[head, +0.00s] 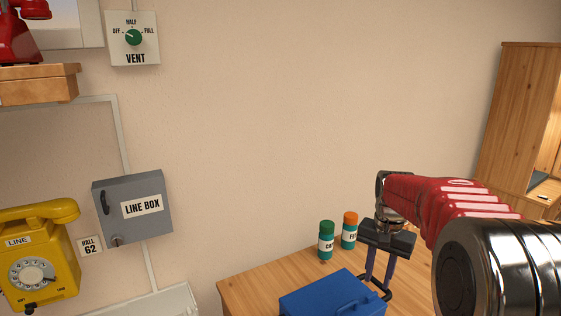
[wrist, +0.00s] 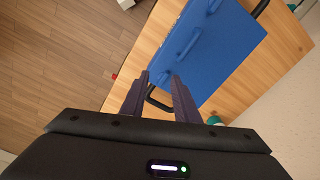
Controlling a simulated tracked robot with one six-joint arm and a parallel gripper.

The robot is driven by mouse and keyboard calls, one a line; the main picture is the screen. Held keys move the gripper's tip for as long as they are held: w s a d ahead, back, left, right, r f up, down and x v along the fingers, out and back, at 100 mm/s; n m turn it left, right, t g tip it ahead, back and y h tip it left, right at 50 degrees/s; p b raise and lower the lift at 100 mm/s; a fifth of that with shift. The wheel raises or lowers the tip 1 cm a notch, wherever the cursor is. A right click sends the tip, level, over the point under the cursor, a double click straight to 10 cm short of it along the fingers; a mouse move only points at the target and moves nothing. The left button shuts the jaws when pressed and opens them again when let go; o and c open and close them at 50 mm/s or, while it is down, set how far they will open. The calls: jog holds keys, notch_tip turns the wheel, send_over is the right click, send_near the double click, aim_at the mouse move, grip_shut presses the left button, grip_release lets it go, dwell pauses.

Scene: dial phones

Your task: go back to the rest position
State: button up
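My gripper (head: 379,280) points down over the wooden table (head: 258,284), at the right end of a blue box (head: 328,297). The wrist view shows its two dark fingers (wrist: 160,76) apart, with nothing held between them. A black loop handle on the box's end shows behind the fingers there. I cannot tell whether the fingers touch it. The blue box (wrist: 212,48) fills the upper middle of the wrist view.
Two jars, one green-lidded (head: 326,241) and one orange-lidded (head: 349,231), stand close left of my gripper. A wooden cabinet (head: 515,115) stands right.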

jog(key=s+a+r+n+t, duration=0.1)
jog(key=s+a+n, duration=0.1)
jog(key=s, duration=0.7)
jog(key=s+a+r+n+t, duration=0.2)
jog(key=s+a, duration=0.2)
jog(key=s, duration=0.5)
jog(key=s+a+r+n+t, duration=0.2)
jog(key=s+a+n, duration=0.1)
jog(key=s, duration=0.6)
jog(key=shift+s+a+r, duration=0.15)
jog(key=shift+s+a, duration=0.05)
jog(key=shift+s, duration=0.05)
jog(key=shift+d, duration=0.1)
